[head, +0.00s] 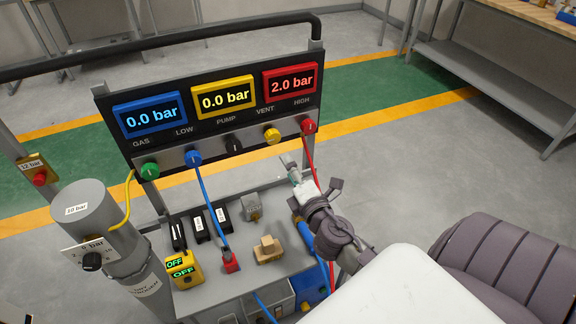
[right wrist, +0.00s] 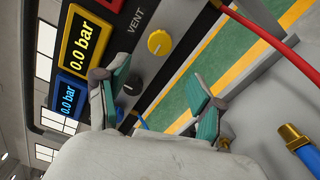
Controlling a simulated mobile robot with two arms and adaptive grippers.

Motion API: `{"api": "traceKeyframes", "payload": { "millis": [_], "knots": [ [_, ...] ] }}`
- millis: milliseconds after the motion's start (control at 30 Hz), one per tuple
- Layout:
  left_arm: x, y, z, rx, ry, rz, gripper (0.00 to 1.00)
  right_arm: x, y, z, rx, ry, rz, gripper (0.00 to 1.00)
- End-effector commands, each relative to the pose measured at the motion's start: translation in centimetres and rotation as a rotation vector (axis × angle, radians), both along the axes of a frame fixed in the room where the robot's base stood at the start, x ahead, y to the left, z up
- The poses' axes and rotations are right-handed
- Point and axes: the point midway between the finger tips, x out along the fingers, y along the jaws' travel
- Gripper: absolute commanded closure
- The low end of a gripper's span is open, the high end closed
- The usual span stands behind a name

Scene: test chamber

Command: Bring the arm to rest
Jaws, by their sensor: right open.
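My right arm (head: 350,245) comes in from the lower right of the head view and reaches toward the front of the gauge panel (head: 225,105). My right gripper (head: 297,176) is below the yellow VENT knob (head: 272,135) and the red HIGH knob (head: 308,126). In the right wrist view the gripper (right wrist: 155,95) has its two green-padded fingers spread apart with nothing between them. The yellow VENT knob (right wrist: 159,42) and a black knob (right wrist: 132,84) lie beyond the fingers there. My left gripper is in neither view.
A red hose (head: 314,165) hangs close beside my right gripper. A blue hose (head: 208,205) runs to a red fitting on the grey bench (head: 205,292). A grey cylinder (head: 95,215) stands at left. Open floor (head: 440,165) lies to the right, before a metal shelf (head: 490,85).

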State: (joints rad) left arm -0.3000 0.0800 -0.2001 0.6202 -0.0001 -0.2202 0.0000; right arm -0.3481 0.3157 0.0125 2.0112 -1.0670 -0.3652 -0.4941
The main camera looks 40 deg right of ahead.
Motion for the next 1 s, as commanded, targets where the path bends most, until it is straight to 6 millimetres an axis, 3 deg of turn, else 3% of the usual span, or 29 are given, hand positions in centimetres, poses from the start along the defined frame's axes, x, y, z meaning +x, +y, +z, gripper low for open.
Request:
{"api": "traceKeyframes", "payload": {
  "millis": [267,433,567,700,1000],
  "knots": [
    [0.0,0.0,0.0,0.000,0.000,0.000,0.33,0.0,0.0,0.0,0.008,0.000,-0.004,0.33],
    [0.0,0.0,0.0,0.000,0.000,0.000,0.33,-1.9,-0.4,-1.0,0.242,0.023,-0.115,0.33],
    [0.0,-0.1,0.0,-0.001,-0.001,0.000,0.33,-5.9,0.2,-4.2,0.650,0.116,-0.316,0.33],
    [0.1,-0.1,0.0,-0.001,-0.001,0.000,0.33,-10.8,3.2,-7.8,1.013,0.274,-0.513,0.33],
    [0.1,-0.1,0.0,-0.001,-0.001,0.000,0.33,-18.6,10.2,-10.6,1.395,0.585,-0.759,0.33]
  ]
}}
